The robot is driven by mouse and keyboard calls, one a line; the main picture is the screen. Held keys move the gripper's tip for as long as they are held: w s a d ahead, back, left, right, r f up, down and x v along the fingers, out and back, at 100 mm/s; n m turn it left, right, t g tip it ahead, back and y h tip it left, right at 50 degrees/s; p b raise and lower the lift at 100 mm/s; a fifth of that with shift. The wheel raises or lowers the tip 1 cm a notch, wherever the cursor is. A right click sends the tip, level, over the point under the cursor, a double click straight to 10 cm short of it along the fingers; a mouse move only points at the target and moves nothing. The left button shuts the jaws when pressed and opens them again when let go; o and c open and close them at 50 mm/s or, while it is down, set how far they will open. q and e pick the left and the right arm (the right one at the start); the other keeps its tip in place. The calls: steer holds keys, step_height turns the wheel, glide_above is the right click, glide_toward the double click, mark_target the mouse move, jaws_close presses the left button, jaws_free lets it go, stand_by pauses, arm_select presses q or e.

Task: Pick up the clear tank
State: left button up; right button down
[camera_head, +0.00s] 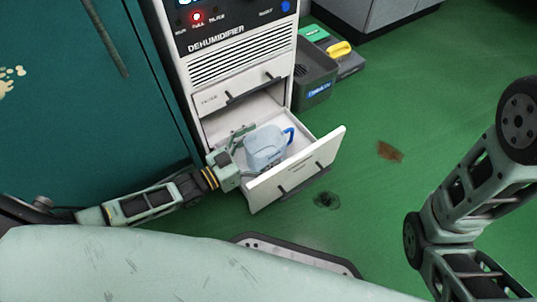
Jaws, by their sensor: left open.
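A clear, bluish tank (265,149) with a blue handle (289,136) sits inside the open white drawer (325,151) of the dehumidifier (245,55). My left gripper (243,145) is open at the tank's left side, over the drawer's left edge. I cannot tell whether its fingers touch the tank. My right arm (470,200) stands at the right of the picture, and its gripper is not visible.
A teal cabinet (70,90) stands close on the left of the dehumidifier. A dark grey bin (314,80) stands to its right. The green floor (400,110) is open on the right, with a brown patch (390,151) and a dark stain (327,200).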

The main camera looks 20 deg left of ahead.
arm_select(q)
steer(key=shift+w+d, duration=0.1)
steer(key=shift+w, duration=0.05)
steer(key=c, duration=1.4)
steer(key=shift+r, duration=0.25)
